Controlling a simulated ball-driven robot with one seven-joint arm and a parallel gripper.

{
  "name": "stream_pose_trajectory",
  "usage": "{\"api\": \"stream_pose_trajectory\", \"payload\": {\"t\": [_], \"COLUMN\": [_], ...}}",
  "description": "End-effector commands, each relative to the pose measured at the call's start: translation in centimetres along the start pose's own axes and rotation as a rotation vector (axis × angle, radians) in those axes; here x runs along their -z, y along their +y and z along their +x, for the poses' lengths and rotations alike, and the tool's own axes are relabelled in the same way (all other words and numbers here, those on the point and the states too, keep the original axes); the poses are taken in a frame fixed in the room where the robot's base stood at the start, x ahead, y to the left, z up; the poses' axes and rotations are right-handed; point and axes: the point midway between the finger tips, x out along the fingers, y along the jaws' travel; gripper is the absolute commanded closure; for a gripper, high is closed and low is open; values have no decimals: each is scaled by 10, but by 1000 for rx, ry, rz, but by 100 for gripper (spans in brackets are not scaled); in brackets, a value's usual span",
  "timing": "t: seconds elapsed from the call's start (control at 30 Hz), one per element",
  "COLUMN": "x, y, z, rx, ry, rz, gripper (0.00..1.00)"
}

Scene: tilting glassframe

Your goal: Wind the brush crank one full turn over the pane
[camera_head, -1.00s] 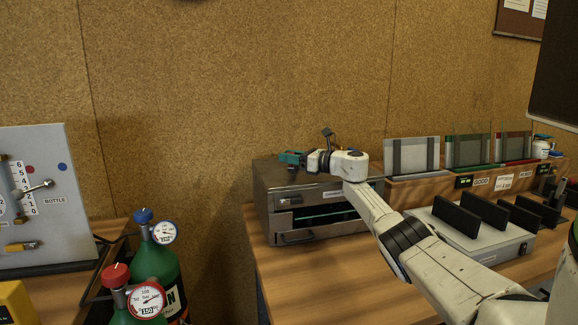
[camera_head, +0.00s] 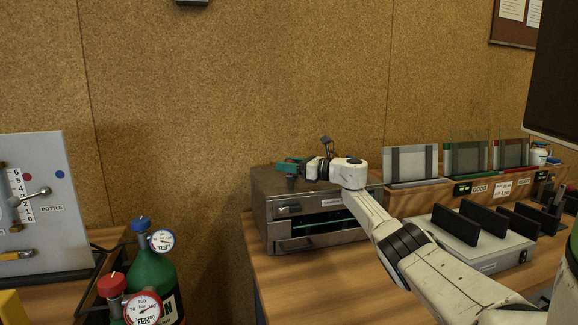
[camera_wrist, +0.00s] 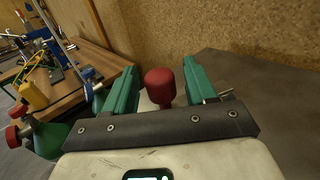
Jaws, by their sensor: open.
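A grey metal box (camera_head: 268,208) with a slotted front and a drawer-like handle stands on the wooden bench in the head view. My gripper (camera_head: 290,164), with green fingers, is above the left part of its top. In the wrist view a red knob (camera_wrist: 160,84) stands between the two open green fingers of my gripper (camera_wrist: 160,70), with a gap visible on each side. I take the knob to be the crank's handle; the rest of the crank is hidden. A teal strip (camera_head: 345,221) shows in the box's slot. I cannot make out brush or pane.
Panes (camera_head: 414,163) stand in a wooden rack (camera_head: 400,198) right of the box. A grey case (camera_head: 440,238) with black upright plates lies in front of it. Gas bottles (camera_head: 150,270) and a gauge panel (camera_head: 40,230) are at the left. A cork wall (camera_head: 250,90) is behind.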

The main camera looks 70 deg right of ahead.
Motion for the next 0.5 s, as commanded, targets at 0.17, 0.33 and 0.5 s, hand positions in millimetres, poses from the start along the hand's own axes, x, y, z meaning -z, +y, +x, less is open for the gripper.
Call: {"api": "stream_pose_trajectory", "payload": {"t": [0.17,0.33,0.5], "x": [0,2,2], "y": [-1,-2,-1], "z": [-13,-42,-75], "rx": [2,4,3], "ry": [-1,-1,-1], "rz": [-1,-2,0], "gripper": [44,44,44]}}
